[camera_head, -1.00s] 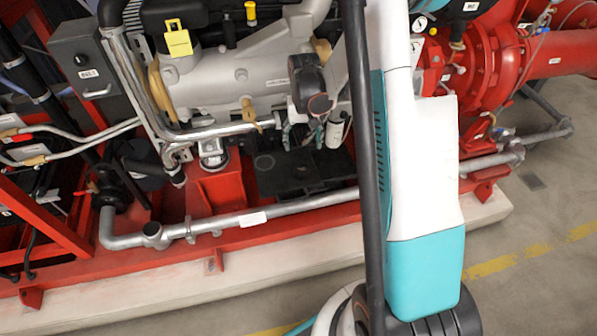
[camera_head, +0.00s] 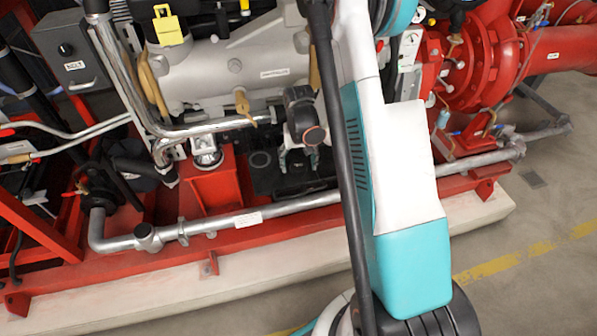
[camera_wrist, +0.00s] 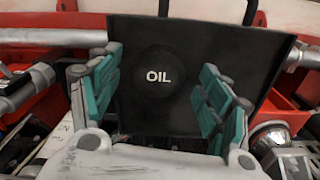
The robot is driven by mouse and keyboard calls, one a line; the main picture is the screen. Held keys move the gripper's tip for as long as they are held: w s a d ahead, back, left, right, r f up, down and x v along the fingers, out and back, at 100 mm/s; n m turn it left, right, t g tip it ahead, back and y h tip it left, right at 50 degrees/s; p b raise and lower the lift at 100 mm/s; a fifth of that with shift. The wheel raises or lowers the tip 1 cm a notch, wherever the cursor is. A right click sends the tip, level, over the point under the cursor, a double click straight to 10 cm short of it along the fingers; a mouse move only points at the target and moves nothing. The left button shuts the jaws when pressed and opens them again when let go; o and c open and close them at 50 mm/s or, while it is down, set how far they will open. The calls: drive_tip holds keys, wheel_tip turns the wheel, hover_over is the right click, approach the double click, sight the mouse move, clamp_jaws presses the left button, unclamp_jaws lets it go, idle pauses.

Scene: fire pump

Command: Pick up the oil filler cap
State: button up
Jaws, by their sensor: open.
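The oil filler cap (camera_wrist: 158,76) is a round black disc with white "OIL" lettering. In the wrist view it lies on a black panel (camera_wrist: 160,28), between and beyond my fingers. My gripper (camera_head: 299,162) is open, with teal finger pads to the left and right of the cap in the wrist view. No contact between pads and cap shows. In the head view my gripper is over the dark area low on the engine. I cannot make out the lettered cap there, and my gripper and arm cover part of that area.
A silver pipe (camera_head: 215,128) runs just above and left of my gripper. A red bracket (camera_head: 213,187) stands to the left, and a long grey pipe (camera_head: 205,226) crosses below. The grey engine block (camera_head: 205,80) is behind. Open floor (camera_head: 555,210) lies at right.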

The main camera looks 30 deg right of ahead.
drive_tip(key=shift+f, duration=0.75)
drive_tip(key=shift+r, duration=0.1)
drive_tip(key=shift+c, duration=0.2)
drive_tip(key=c, duration=1.2)
